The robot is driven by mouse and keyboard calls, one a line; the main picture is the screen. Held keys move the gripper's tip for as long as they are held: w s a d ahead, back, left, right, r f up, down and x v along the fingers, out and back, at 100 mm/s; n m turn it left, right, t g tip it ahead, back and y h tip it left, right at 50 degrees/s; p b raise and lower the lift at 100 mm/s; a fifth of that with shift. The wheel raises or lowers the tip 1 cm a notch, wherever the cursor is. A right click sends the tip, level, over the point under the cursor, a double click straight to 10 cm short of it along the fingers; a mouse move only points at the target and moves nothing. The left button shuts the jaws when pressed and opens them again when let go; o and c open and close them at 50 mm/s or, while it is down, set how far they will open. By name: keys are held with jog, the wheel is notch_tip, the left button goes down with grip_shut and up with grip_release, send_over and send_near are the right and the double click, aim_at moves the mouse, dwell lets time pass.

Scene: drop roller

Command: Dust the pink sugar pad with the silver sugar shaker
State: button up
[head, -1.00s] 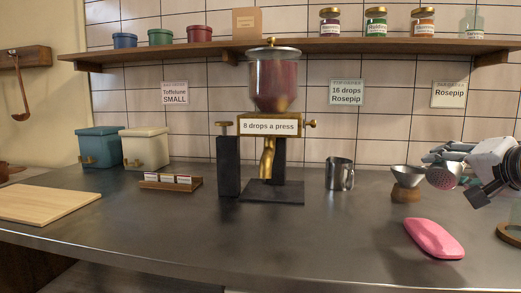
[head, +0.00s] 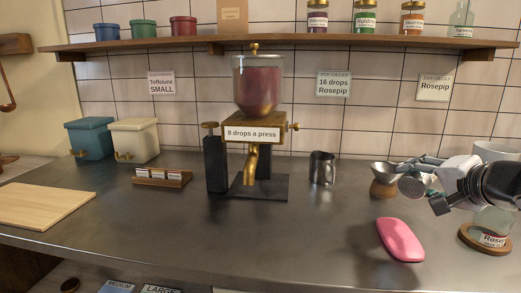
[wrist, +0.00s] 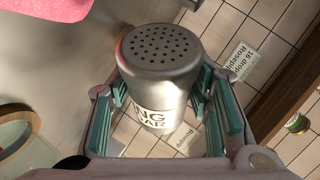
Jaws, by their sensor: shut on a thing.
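The silver sugar shaker (wrist: 158,75) has a perforated lid and a printed label. My gripper (wrist: 172,105) is shut around its body, teal finger pads on both sides. In the head view my gripper (head: 430,178) is at the right, and the shaker's perforated end (head: 410,187) points left and a little down, so the shaker lies tilted on its side in the air. The pink sugar pad (head: 400,240) lies flat on the counter, below the shaker and apart from it. Part of the pad (wrist: 45,15) also shows at the upper left of the wrist view.
A metal funnel on a wooden stand (head: 384,180) is close behind the shaker. A metal cup (head: 322,168) and the drop dispenser (head: 258,130) stand further left. A jar on a round wooden base (head: 487,238) is right of the pad. The counter left of the pad is clear.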

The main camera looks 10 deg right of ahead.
jog(key=shift+d+r+m+g+y+p, duration=0.1)
jog(key=shift+r+m+g+y+p, duration=0.55)
jog(key=shift+p, duration=4.45)
jog(key=shift+r+m+g+y+p, duration=0.35)
jog(key=shift+m+g+y+p, duration=0.5)
jog(key=shift+p, duration=4.25)
jog(key=y+p, duration=0.1)
jog(key=m+p, duration=0.1)
jog(key=f+m+g+y+p, duration=0.1)
jog(key=p, duration=0.1)
jog(key=shift+s+a+f+y, duration=0.1)
jog(key=shift+s+a+y, duration=0.15)
jog(key=shift+a+y, duration=0.05)
jog(key=shift+a+f+m+g+y, duration=0.3)
jog(key=shift+f+m+g+y, duration=0.4)
jog(key=shift+m+y, duration=0.4)
jog(key=shift+s+a+f+m+y, duration=0.15)
jog(key=shift+m+y, duration=0.15)
jog(key=shift+y, duration=0.2)
jog(key=w+a+r+m+t+h, duration=0.1)
jog(key=w+a+r, duration=0.2)
jog(key=a, duration=0.2)
jog(key=w+a+r+m+h, duration=0.1)
jog(key=w+a+r+m, duration=0.1)
jog(key=w+a+r, duration=0.3)
jog(key=s+a+r+m+t+h, duration=0.2)
jog(key=s+a+m+h, duration=0.1)
jog(key=a, duration=0.7)
jog(key=shift+s+a, duration=0.25)
jog(key=shift+s, duration=0.5)
